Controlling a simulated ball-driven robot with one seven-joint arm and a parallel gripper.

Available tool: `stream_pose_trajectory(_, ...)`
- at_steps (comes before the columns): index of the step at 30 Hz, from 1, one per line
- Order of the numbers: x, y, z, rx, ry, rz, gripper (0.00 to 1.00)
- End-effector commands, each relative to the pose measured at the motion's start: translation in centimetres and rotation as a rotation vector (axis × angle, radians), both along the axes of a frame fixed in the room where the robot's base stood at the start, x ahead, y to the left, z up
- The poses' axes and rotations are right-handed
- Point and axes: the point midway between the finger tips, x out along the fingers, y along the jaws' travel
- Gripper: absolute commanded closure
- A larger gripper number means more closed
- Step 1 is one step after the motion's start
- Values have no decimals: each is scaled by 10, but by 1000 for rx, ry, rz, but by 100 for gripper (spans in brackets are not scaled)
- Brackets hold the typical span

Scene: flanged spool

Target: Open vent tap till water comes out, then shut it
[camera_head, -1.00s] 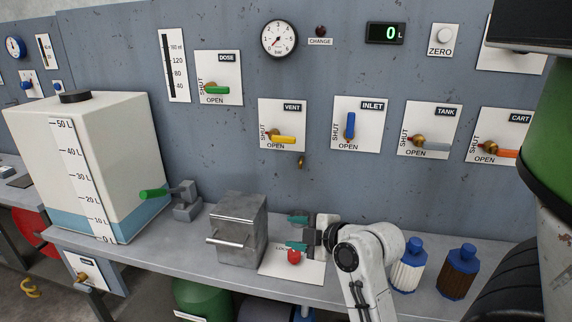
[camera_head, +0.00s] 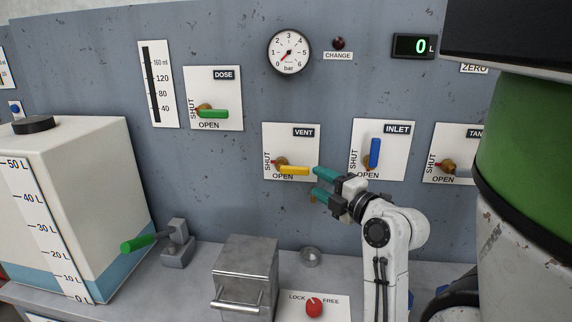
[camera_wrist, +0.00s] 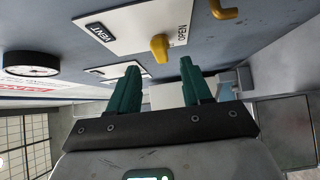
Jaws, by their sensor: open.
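The vent tap's yellow handle (camera_head: 293,170) points right, slightly down, on its white VENT plate (camera_head: 275,142). Its red tip on the left lies by the word SHUT. My gripper (camera_head: 317,182) is open and empty, just right of the handle's free end and apart from it as far as I can tell. In the wrist view, the yellow handle (camera_wrist: 159,47) shows end-on between and beyond the two green fingers (camera_wrist: 160,68). A brass spout (camera_wrist: 225,11) shows beside the plate there; in the head view it is mostly hidden by my gripper. I see no water stream.
The blue inlet handle (camera_head: 374,153) stands upright close right of my gripper. The green dose handle (camera_head: 213,113) is up to the left. A clear round dish (camera_head: 311,256) and a metal box (camera_head: 245,272) stand on the bench below. The gauge (camera_head: 289,53) hangs above.

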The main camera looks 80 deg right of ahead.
Motion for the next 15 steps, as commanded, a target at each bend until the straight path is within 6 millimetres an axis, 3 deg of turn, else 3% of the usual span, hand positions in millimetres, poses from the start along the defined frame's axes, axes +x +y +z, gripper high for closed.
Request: stream_pose_trajectory(15,65,-53,1,1,0,2,51)
